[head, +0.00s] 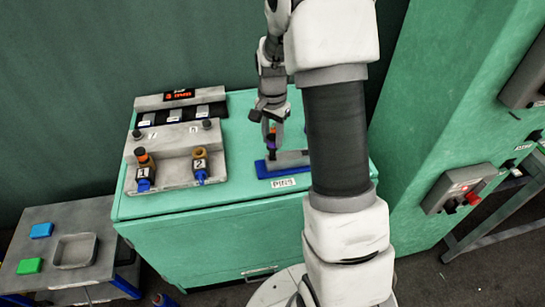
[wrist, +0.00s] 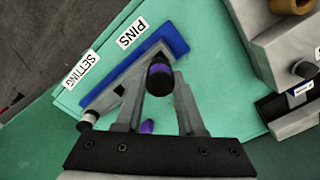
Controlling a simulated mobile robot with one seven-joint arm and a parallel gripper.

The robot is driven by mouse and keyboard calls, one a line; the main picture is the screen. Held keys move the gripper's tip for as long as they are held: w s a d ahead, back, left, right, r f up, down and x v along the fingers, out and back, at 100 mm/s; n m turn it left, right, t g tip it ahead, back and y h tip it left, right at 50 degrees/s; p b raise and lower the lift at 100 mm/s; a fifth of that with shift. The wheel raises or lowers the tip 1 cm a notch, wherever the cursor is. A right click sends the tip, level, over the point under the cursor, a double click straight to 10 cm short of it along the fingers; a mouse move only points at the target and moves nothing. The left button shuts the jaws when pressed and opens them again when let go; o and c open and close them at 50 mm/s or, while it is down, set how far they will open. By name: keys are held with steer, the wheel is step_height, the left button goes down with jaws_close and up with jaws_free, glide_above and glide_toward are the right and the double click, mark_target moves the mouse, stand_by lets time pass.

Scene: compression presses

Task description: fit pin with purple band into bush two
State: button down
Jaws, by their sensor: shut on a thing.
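My gripper (head: 271,122) is shut on a dark pin with a purple band (wrist: 159,78). In the wrist view the pin sits between my fingertips (wrist: 160,88), over the grey and blue rack marked PINS (wrist: 176,38). In the head view the rack (head: 291,157) is under my gripper; whether the pin's lower end is clear of it I cannot tell. Bush two (head: 200,160), a tan ring above the label 2, stands on the grey fixture to the left of my gripper, its top open. Bush one (head: 150,161) beside it holds a dark pin with an orange band.
The grey fixture (head: 171,165) has dark knobs and a panel with a red display (head: 179,95) behind. A side table (head: 40,222) with a tray and blue and green blocks stands at left. A green cabinet (head: 420,130) rises at right. Green bench top is clear between fixture and rack.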

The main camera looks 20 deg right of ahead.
mark_target(271, 136)
steer(key=shift+r+p, duration=1.45)
steer(key=shift+r, duration=0.6)
steer(key=shift+a, duration=0.1)
